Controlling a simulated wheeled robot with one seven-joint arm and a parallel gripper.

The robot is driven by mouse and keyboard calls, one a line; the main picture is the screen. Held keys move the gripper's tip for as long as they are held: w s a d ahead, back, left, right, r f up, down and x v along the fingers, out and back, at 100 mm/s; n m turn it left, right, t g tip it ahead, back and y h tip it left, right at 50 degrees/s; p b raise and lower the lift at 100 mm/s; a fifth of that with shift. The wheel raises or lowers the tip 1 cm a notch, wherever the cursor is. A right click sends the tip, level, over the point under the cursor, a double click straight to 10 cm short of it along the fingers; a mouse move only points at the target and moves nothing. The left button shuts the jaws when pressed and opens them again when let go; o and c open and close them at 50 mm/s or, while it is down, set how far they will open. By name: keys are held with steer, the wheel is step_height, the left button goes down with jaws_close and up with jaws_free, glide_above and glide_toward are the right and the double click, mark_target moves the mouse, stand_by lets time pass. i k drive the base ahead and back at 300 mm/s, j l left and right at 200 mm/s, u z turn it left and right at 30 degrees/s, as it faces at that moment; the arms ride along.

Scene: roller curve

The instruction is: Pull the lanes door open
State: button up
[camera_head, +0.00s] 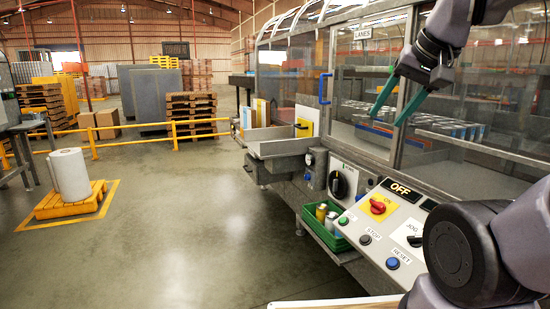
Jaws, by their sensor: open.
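The lanes door (362,62) is a clear panel in a grey metal frame, with a "LANES" label (362,33) at its top. It looks closed, flush with the machine's side. A blue upright handle (325,89) sits by the door's left edge. My gripper (385,119), with two green fingers, is open and points down and left in front of the door's right part. It appears apart from the handle, to its right, with nothing between the fingers.
Below the door, a sloped control panel (372,246) carries an OFF sign, a red knob and several buttons. A green bin (328,226) with cans stands lower left. A metal tray (280,146) juts out to the left. The floor (200,230) in front is clear.

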mark_target(360, 34)
steer(key=i+j+z, duration=0.1)
steer(key=i+j, duration=0.2)
steer(key=i, duration=0.15)
steer(key=i+j+z, duration=0.1)
steer(key=i+j, duration=0.2)
steer(key=i, duration=0.15)
